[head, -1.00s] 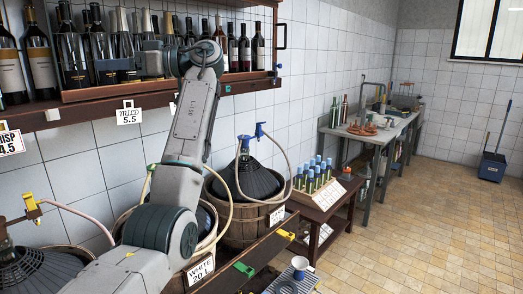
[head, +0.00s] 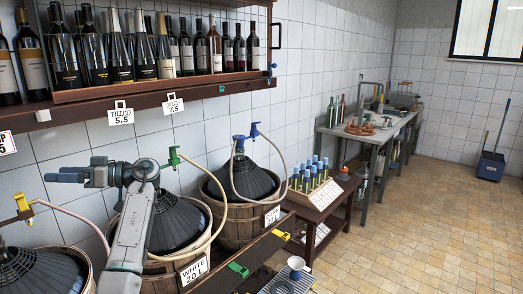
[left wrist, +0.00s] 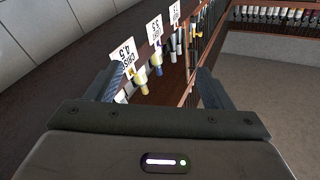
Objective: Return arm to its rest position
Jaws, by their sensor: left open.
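My left gripper (head: 72,175) is at the end of my left arm, low on the left of the head view, pointing left. It is in the air in front of the tiled wall, below the bottle shelf (head: 140,96) and above the demijohn baskets. In the left wrist view its two fingers (left wrist: 155,88) are spread apart with nothing between them. My arm hides part of the middle demijohn basket (head: 166,281). My right gripper does not show.
Wine bottles (head: 119,50) stand on the shelf, with price tags hanging below. Baskets with demijohns and hoses line the wall, one at the left (head: 75,262) and one at the right (head: 232,232).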

